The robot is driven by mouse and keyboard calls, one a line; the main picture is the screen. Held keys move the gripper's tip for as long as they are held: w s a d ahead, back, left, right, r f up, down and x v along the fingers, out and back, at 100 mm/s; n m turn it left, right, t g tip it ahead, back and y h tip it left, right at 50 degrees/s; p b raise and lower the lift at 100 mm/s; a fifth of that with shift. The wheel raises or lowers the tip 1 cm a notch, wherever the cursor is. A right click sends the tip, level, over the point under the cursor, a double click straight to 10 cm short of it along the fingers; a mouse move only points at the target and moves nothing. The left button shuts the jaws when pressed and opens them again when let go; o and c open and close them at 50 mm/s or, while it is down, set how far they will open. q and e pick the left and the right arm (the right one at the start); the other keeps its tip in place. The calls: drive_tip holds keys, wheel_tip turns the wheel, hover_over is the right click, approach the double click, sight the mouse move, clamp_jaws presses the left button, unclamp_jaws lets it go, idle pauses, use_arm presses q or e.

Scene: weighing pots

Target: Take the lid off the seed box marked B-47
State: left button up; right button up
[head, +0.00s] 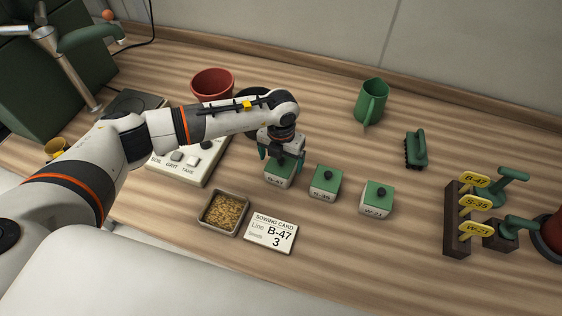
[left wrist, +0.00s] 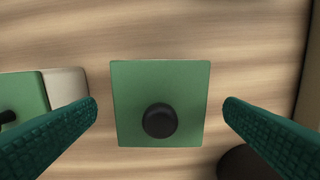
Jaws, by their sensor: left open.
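The seed box marked B-47 (head: 277,182) stands on the table at the left end of a row of boxes, with its green lid on. In the left wrist view its square green lid (left wrist: 135,85) with a round black knob (left wrist: 159,121) shows from above. My left gripper (head: 281,158) is over this box, pointing down. Its green fingers are open, one on each side of the lid and apart from it in the left wrist view (left wrist: 160,112). The gripper partly hides the lid in the head view. My right gripper is not in view.
Seed boxes S-35 (head: 324,182) and W-21 (head: 376,199) stand to the right. A seed tray (head: 243,222) and the sowing card (head: 271,233) lie in front. A panel (head: 157,160) is left, a red pot (head: 212,83) behind, and a marker rack (head: 451,222) far right.

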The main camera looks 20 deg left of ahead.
use_arm(q)
drive_tip(key=shift+c, duration=0.3)
drive_tip(key=c, duration=1)
